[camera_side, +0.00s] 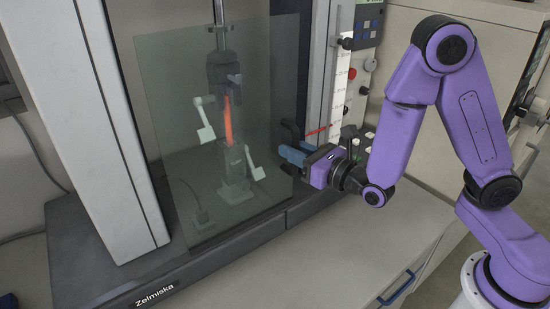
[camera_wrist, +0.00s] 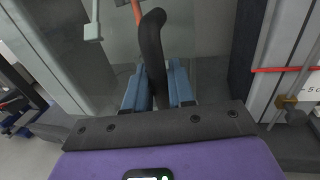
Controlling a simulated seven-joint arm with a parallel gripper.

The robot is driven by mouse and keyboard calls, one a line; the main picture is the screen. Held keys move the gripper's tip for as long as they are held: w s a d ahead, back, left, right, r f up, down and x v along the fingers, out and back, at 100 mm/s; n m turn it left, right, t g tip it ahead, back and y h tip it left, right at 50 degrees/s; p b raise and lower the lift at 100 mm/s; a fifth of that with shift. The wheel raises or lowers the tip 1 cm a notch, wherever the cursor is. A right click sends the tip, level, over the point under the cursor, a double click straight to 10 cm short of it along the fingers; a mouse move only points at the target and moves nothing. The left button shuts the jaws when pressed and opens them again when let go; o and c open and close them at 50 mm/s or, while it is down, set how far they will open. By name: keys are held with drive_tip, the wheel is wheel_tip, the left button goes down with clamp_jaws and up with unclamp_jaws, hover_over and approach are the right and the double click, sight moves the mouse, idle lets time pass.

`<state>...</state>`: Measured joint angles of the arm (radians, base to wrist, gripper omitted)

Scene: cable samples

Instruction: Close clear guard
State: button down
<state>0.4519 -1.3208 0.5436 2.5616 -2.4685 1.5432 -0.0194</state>
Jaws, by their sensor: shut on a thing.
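The clear guard (camera_side: 175,85) is a tinted see-through panel standing upright in front of the test machine's opening in the side view. I cannot tell whether it sits flush with the frame. Its black handle (camera_side: 291,130) is at the right edge. The handle also shows in the wrist view (camera_wrist: 151,45) as a dark curved bar. My gripper (camera_side: 286,152) has blue fingers and reaches in from the right. In the wrist view the fingers (camera_wrist: 155,82) are shut on the handle, one on each side. The part of the handle between the fingers is partly hidden.
Behind the guard, an orange cable sample (camera_side: 229,120) hangs between upper and lower clamps with pale levers. A pale column (camera_side: 85,110) stands at left. A scale with a red pointer (camera_side: 317,131) and a control panel are close to my gripper. The worktop (camera_side: 330,260) in front is clear.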

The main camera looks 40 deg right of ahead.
drive_tip(key=shift+d+f, duration=0.1)
drive_tip(key=shift+d, duration=2.4)
drive_tip(key=shift+d, duration=0.1)
drive_tip(key=c, duration=1.1)
unclamp_jaws()
drive_tip(key=shift+s+d, duration=0.5)
drive_tip(key=shift+s, duration=2)
wheel_tip(320, 180, up, 7)
